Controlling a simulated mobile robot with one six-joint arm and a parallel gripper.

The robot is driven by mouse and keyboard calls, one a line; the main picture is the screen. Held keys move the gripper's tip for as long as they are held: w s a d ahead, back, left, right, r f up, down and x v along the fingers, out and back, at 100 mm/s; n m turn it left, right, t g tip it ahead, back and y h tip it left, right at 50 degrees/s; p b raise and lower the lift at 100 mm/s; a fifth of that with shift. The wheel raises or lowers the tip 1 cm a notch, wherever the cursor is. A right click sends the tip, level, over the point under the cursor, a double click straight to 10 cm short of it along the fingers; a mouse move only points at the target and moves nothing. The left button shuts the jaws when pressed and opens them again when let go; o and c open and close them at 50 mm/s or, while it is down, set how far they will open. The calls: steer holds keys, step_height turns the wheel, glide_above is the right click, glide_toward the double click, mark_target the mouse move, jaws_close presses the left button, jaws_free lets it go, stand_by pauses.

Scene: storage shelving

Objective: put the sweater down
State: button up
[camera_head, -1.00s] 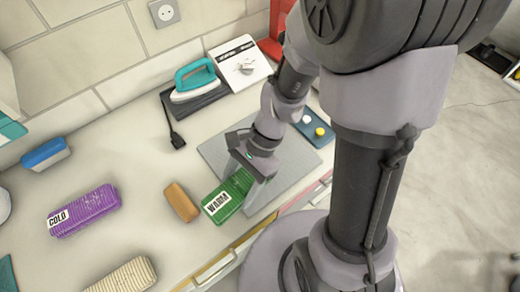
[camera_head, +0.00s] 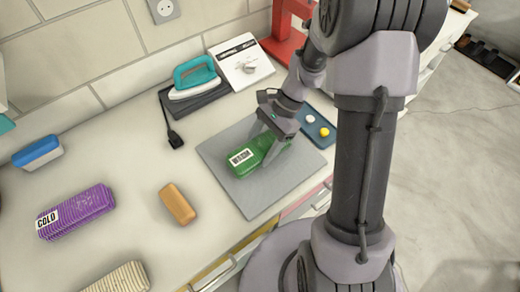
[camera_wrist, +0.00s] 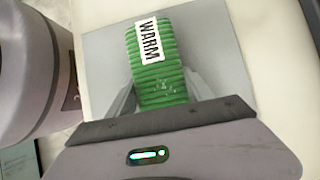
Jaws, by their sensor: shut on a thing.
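A green ribbed folded sweater (camera_head: 258,153) with a white label reading WARM is over the grey mat (camera_head: 245,195) on the counter. My gripper (camera_head: 272,150) is shut on the sweater, reaching down to it from the upper right. In the wrist view the sweater (camera_wrist: 158,75) sits between the two fingers, with the grey mat behind it. The sweater's near end is hidden by the gripper body. I cannot tell whether its underside touches the mat.
A purple bundle labelled COLD (camera_head: 77,212), an orange block (camera_head: 177,204) and a cream ribbed bundle (camera_head: 120,279) lie left of the mat. A teal iron (camera_head: 195,78) stands behind. A blue tray (camera_head: 317,130) with two knobs lies at the mat's right.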

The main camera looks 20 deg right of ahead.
steer(key=shift+r, duration=0.1)
steer(key=o, duration=1.7)
steer(key=shift+c, duration=0.2)
